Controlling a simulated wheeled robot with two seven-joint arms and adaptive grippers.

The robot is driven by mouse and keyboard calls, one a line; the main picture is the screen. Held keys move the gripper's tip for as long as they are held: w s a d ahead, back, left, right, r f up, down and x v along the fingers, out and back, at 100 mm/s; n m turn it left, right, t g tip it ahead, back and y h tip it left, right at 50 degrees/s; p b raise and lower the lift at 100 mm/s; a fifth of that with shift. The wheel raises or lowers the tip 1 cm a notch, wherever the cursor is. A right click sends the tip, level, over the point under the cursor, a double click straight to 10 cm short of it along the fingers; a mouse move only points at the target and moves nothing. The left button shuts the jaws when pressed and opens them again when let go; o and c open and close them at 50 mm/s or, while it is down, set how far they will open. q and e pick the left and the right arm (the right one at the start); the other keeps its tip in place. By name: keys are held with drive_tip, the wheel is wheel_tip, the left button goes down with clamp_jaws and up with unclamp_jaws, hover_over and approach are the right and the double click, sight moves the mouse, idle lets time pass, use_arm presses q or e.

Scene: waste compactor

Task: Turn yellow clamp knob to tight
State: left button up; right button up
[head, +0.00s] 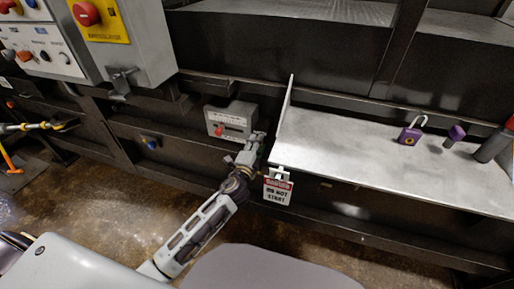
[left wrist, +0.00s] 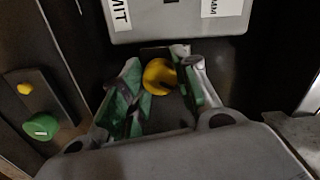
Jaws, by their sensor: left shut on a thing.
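The yellow clamp knob (left wrist: 158,76) shows in the left wrist view, just below a grey box with printed labels (left wrist: 180,22). My left gripper (left wrist: 163,85) has its green-padded fingers on either side of the knob and is shut on it. The knob's turn position cannot be read. In the head view my left gripper (head: 257,143) reaches to the right end of the small grey box (head: 231,122) on the dark frame, beside the shelf's left end. The knob is hidden there. My right gripper is not in view.
A metal shelf (head: 345,150) with an upright left edge is close to the right of my left gripper. It holds a purple padlock (head: 410,135). A warning tag (head: 277,189) hangs at its front corner. A control box (head: 125,35) is at upper left.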

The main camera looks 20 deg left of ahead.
use_arm(q)
drive_tip(key=shift+f+n, duration=0.1)
drive_tip(key=shift+n, duration=3.3)
drive_tip(key=o, duration=1)
drive_tip(key=shift+s, duration=0.1)
drive_tip(key=shift+s+a+r, duration=0.15)
drive_tip(key=shift+s, duration=2.8)
drive_tip(key=shift+s+a+r, duration=0.1)
drive_tip(key=shift+s, duration=2.85)
